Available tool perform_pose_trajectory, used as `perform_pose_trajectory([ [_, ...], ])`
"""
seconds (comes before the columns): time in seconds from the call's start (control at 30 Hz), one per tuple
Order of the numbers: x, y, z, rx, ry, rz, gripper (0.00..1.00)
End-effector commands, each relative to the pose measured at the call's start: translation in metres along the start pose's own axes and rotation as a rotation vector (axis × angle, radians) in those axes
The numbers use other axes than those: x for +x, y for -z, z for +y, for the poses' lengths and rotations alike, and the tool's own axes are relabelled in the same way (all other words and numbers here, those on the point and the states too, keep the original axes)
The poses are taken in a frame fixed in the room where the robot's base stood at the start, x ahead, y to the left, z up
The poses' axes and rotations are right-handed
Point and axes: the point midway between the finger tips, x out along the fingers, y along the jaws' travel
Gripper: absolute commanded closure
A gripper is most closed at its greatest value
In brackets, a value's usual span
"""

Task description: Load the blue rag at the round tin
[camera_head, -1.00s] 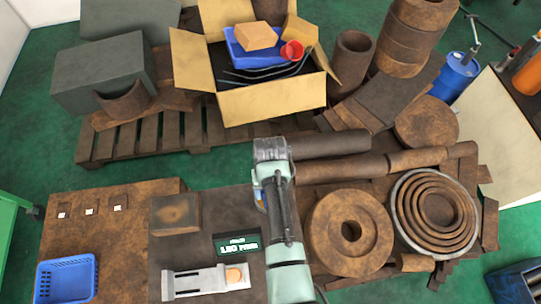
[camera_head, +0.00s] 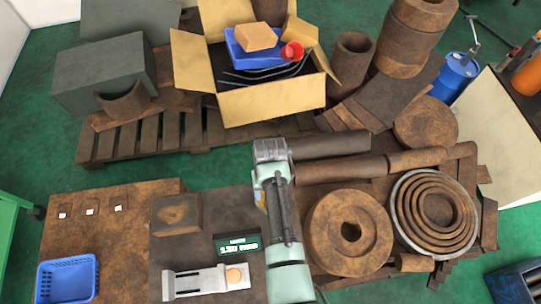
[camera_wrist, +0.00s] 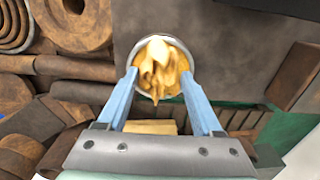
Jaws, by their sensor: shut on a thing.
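A crumpled yellow-orange rag (camera_wrist: 160,68) is between the light blue fingers of my gripper (camera_wrist: 160,76) in the wrist view. The gripper is shut on it. The grey rim of a round tin (camera_wrist: 138,48) rings the rag behind the fingertips. I cannot tell how far the rag is inside the tin. In the head view my arm hides the tin, and only a bit of yellow-orange (camera_head: 260,198) shows beside the wrist. I see no blue rag.
A dark plate holds a small display (camera_head: 237,244), a brown block (camera_head: 176,215) and a grey slide fixture (camera_head: 190,283). A blue basket (camera_head: 66,280) is at left. Rusty rings (camera_head: 350,232) and rolls crowd the right. An open cardboard box (camera_head: 272,105) stands behind.

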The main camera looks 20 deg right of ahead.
Motion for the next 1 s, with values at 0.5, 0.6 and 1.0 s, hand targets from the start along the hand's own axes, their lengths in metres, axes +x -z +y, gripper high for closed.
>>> perform_pose_trajectory([
  [0.5,-0.044,0.001,0.000,-0.001,0.000,0.001,0.77],
  [0.6,-0.052,0.001,0.000,0.000,0.000,0.001,0.77],
  [1.0,-0.069,0.001,0.000,0.000,0.000,0.001,0.78],
])
